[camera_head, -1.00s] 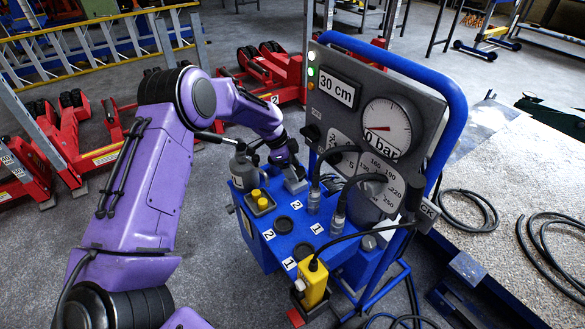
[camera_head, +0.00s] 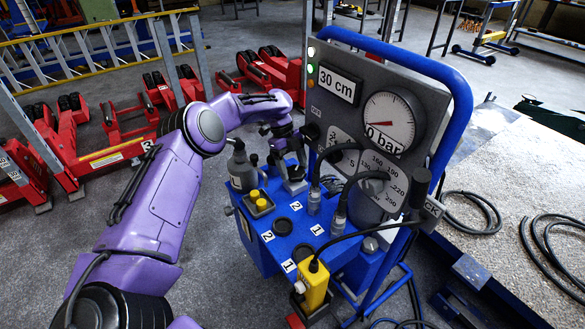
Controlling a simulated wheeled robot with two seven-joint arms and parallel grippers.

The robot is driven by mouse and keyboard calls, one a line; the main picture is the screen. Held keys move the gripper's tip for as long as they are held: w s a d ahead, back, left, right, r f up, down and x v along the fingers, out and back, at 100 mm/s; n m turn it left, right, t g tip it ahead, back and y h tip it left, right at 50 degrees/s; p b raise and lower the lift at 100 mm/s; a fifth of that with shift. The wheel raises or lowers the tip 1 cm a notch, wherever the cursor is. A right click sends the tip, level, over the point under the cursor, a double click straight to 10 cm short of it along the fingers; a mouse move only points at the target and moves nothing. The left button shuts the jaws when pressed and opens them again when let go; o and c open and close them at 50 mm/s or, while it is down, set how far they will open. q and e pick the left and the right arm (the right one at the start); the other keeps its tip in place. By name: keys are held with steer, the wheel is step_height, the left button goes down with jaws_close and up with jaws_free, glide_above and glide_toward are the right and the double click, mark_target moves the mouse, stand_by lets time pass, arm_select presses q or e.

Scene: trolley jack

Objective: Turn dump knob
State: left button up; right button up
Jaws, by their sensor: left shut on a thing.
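The blue hydraulic control trolley (camera_head: 275,236) stands in the middle, with a grey upright panel (camera_head: 352,62). A dark knob (camera_head: 312,131), which looks like the dump knob, sits at the panel's lower left. My left gripper (camera_head: 300,146) reaches in from the left at the end of my purple arm and is shut at this knob. Its fingertips are small and dark here, so the exact grip is hard to see. The panel shows a 30 cm display (camera_head: 337,83) and a round bar gauge (camera_head: 389,122). My right gripper is out of view.
A grey bottle (camera_head: 241,168) and yellow buttons (camera_head: 259,200) are close under my left forearm. Black hoses and a yellow pendant (camera_head: 313,285) are at the trolley's front. Red jacks (camera_head: 115,155) stand behind on the left. A blue tube frame (camera_head: 462,105) surrounds the panel.

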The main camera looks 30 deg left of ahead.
arm_select(q)
steer(key=shift+m, duration=0.6)
steer(key=o, duration=1)
steer(key=shift+r, duration=0.1)
steer(key=shift+o, duration=0.2)
